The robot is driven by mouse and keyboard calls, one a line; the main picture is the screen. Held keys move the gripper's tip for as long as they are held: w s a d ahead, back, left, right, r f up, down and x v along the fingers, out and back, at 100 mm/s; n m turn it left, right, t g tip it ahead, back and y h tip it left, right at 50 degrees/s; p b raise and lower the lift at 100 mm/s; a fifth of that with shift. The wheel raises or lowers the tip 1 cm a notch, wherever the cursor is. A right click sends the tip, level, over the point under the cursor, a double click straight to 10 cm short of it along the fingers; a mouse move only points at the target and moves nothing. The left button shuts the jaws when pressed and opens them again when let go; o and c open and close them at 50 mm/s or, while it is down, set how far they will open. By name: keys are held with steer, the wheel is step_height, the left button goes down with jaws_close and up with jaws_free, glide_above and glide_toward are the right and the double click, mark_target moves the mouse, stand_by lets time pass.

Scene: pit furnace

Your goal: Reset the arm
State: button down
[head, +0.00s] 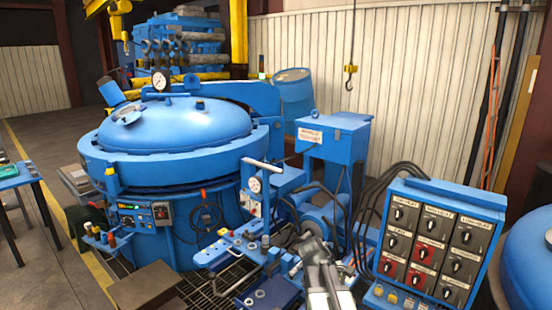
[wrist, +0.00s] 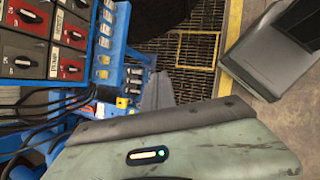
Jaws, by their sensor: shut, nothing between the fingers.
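My gripper (head: 313,246) is low in the middle of the head view, at the end of my grey arm, in front of the blue furnace equipment. It is small there and partly merges with the pipes and fittings behind it. It is shut with nothing in it. That view looks down past a grey-green panel with a lit strip, which seems to be part of my own body.
A control box (head: 437,243) with several knobs stands close on the right; it also shows in the wrist view (wrist: 48,45). The round furnace (head: 180,130) stands left. A crane hook (head: 350,70) hangs behind. Yellow-lined floor (head: 50,160) is open at far left.

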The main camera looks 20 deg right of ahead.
steer(key=a+f+m+y, duration=0.1)
steer(key=a+m+y, duration=0.1)
steer(key=a, duration=0.6)
steer(key=a+f+m+t+y, duration=0.1)
steer(key=a+m, duration=0.3)
steer(key=a, duration=0.5)
steer(key=a+f+m+t+y, duration=0.1)
steer(key=a+f+m+y, duration=0.1)
steer(key=a, duration=0.6)
steer(key=shift+a+m+y, duration=0.15)
steer(key=shift+m+y, duration=0.55)
steer(key=shift+m, duration=0.4)
